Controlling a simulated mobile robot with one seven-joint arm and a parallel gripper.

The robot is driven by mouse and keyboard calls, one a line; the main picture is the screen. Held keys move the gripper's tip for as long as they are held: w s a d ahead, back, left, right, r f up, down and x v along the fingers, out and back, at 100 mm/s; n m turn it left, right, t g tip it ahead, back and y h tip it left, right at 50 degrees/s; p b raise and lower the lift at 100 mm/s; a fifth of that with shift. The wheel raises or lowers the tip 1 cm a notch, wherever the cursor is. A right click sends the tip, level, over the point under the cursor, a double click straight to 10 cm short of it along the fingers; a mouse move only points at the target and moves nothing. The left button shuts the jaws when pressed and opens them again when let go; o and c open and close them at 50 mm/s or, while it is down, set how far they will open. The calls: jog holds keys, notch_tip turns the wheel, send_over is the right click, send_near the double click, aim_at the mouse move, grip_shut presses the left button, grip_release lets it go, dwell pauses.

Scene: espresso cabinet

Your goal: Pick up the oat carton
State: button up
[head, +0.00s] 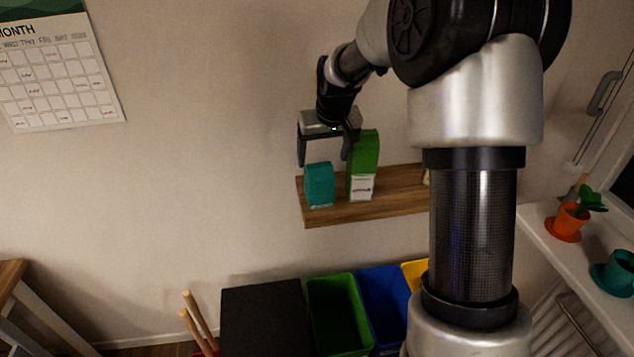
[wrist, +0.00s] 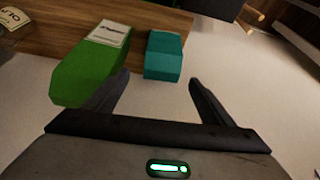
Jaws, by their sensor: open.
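A tall green carton (head: 364,160) with a white label stands on a wooden wall shelf (head: 405,192). A shorter teal carton (head: 319,185) stands to its left on the same shelf. I cannot read either label, so I cannot tell which is the oat carton. My gripper (head: 324,162) is open and empty, above the teal carton and left of the green one's top. In the wrist view the teal carton (wrist: 163,57) lies beyond the gap between the fingertips (wrist: 158,79). The green carton (wrist: 95,63) is left of it, close to the left finger; contact is unclear.
Another labelled item (wrist: 10,20) is partly visible at the wrist view's left edge. Below the shelf are a black-topped box (head: 262,312), a green bin (head: 338,315) and a blue bin (head: 383,300). A sill with an orange plant pot (head: 567,222) is at right.

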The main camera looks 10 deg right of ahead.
aim_at(321, 167)
jog(key=x, duration=0.7)
jog(key=shift+f, duration=0.15)
jog(key=shift+s+p+x, duration=0.2)
jog(key=shift+p+x, duration=0.55)
jog(key=shift+x, duration=1.9)
jog(key=shift+a+f, duration=0.1)
jog(key=shift+a, duration=0.05)
jog(key=c, duration=1.2)
jog(key=shift+o, duration=0.2)
